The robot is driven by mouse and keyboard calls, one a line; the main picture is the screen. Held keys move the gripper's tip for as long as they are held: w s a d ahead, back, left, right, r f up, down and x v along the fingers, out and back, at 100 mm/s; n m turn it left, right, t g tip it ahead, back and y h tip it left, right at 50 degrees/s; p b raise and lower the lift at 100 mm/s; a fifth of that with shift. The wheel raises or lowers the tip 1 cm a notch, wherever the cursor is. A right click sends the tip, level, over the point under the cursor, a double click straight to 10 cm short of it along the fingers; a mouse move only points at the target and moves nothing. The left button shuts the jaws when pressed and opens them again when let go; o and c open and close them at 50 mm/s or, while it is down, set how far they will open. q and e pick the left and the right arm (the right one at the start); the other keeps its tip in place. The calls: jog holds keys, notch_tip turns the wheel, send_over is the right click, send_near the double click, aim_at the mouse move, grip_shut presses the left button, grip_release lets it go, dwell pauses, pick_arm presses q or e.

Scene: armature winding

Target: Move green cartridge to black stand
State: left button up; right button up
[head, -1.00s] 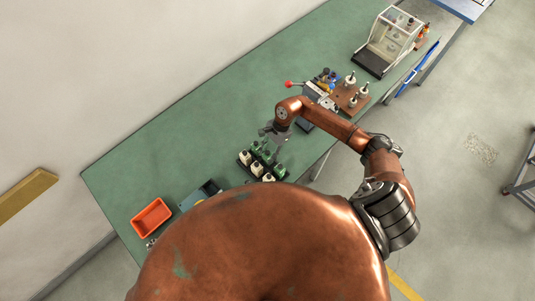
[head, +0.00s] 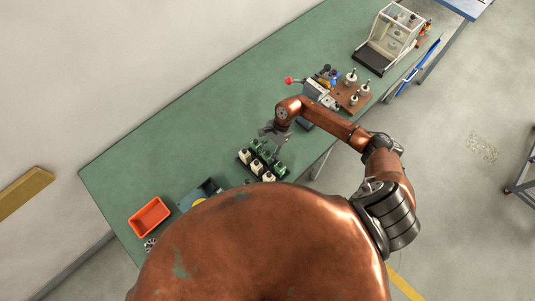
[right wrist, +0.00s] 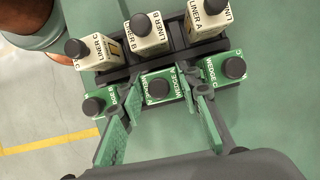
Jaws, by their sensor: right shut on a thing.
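Three green cartridges stand in a row in a black rack (right wrist: 113,76), beside a row of cream cartridges. The middle green cartridge (right wrist: 159,87) is between the fingers of my right gripper (right wrist: 158,106), which is shut on it. The cartridge still sits in the rack row. Green cartridges flank it at the left (right wrist: 98,104) and the right (right wrist: 227,70), close to the fingers. In the head view my right gripper (head: 273,135) is over the green row. A small dark block (head: 306,124) lies by the forearm; I cannot tell whether it is the black stand. My left gripper is out of view.
Cream cartridges (right wrist: 147,32) stand close behind the green row. A machine with a red-knobbed lever (head: 288,80) and a brown board with spools (head: 350,97) stand farther right. An orange bin (head: 149,216) is at the left. The green table (head: 190,130) is clear behind the rack.

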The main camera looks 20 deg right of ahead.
jog(key=o, duration=1.3)
jog(key=shift+r, duration=0.1)
jog(key=shift+r+p, duration=0.85)
jog(key=shift+r, duration=1.35)
